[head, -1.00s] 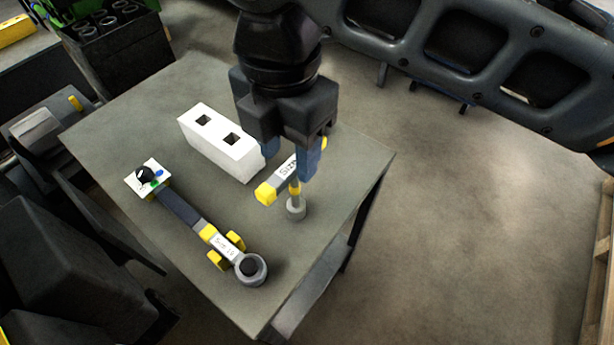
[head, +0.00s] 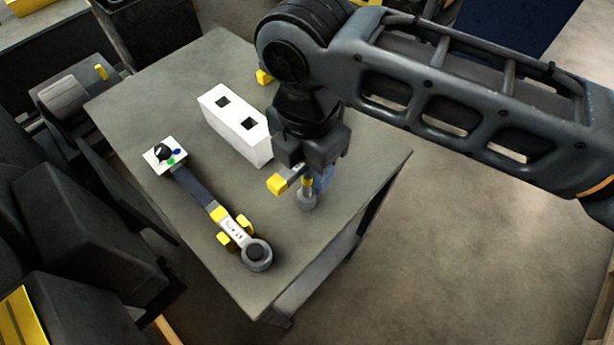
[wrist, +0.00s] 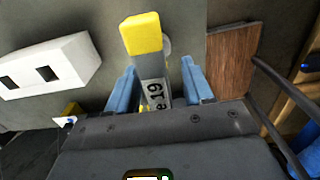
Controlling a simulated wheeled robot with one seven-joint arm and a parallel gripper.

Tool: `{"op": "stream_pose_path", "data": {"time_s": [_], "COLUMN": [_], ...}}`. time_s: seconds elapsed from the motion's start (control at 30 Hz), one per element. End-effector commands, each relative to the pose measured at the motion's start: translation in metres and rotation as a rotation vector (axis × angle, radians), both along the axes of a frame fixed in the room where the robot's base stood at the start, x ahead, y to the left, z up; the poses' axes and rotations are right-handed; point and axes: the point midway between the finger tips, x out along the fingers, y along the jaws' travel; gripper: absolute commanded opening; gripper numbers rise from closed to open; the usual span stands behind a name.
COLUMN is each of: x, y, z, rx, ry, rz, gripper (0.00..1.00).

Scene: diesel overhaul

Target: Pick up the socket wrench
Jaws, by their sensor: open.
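The socket wrench (head: 277,184) stands upright on the table, a T-shaped tool with a yellow-ended crossbar, a short shaft and a grey socket (head: 307,200) at its foot. My gripper (head: 309,178) is right above it, pointing down, and hides much of the crossbar. In the wrist view the blue fingers (wrist: 161,88) are apart, one on each side of the crossbar's pale label (wrist: 155,94), which reads 19. A gap shows between the crossbar and each finger. The yellow end (wrist: 141,34) sticks out beyond the fingers.
A white block with two square holes (head: 232,128) stands left of my gripper. A long wrench with a ring end (head: 257,254) lies at the front left, by a small white panel with a dial (head: 165,154).

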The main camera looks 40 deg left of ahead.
Motion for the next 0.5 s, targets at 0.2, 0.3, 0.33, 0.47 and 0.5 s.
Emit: {"op": "stream_pose_path", "data": {"time_s": [0.2,0.3,0.33,0.47,0.5], "x": [0.0000,-0.0001,-0.0001,-0.0001,-0.0001], "y": [0.0000,0.0000,0.0000,0.0000,0.0000], "z": [-0.0005,-0.0004,-0.0003,-0.0002,-0.0002], "rx": [0.000,0.000,0.000,0.000,0.000], "ry": [0.000,0.000,0.000,0.000,0.000], "rz": [0.000,0.000,0.000,0.000,0.000], "gripper": [0.49,0.40,0.37,0.24,0.20]}}
